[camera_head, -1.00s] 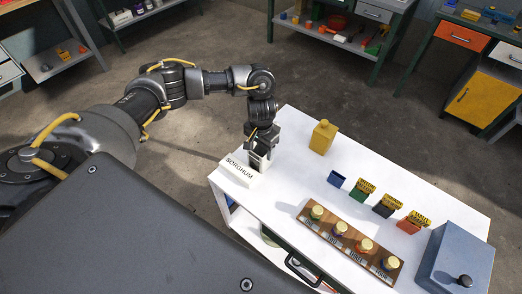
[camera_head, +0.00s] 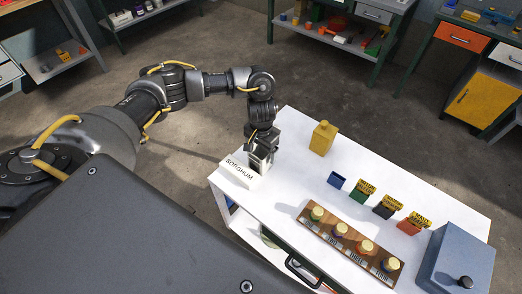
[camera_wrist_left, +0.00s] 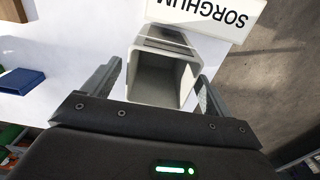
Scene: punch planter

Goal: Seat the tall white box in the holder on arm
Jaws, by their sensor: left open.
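A tall white box (camera_wrist_left: 158,82), hollow and open at the top, stands between the fingers of my left gripper in the left wrist view. A white plate lettered SORGHUM (camera_wrist_left: 208,16) is at its far side; the plate also shows in the head view (camera_head: 239,172). My left gripper (camera_head: 260,168) is pointing down at the table's left corner and is open, one finger on each side of the box. I cannot tell whether the fingers touch it. In the head view the gripper mostly hides the box. I cannot make out a holder on an arm. My right gripper is not in view.
On the white table (camera_head: 285,185) stand a yellow bottle (camera_head: 322,138), a small blue tray (camera_head: 337,180), several labelled coloured boxes, a wooden rack (camera_head: 350,243) of jars and a blue-grey case (camera_head: 455,262). The table between gripper and bottle is clear.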

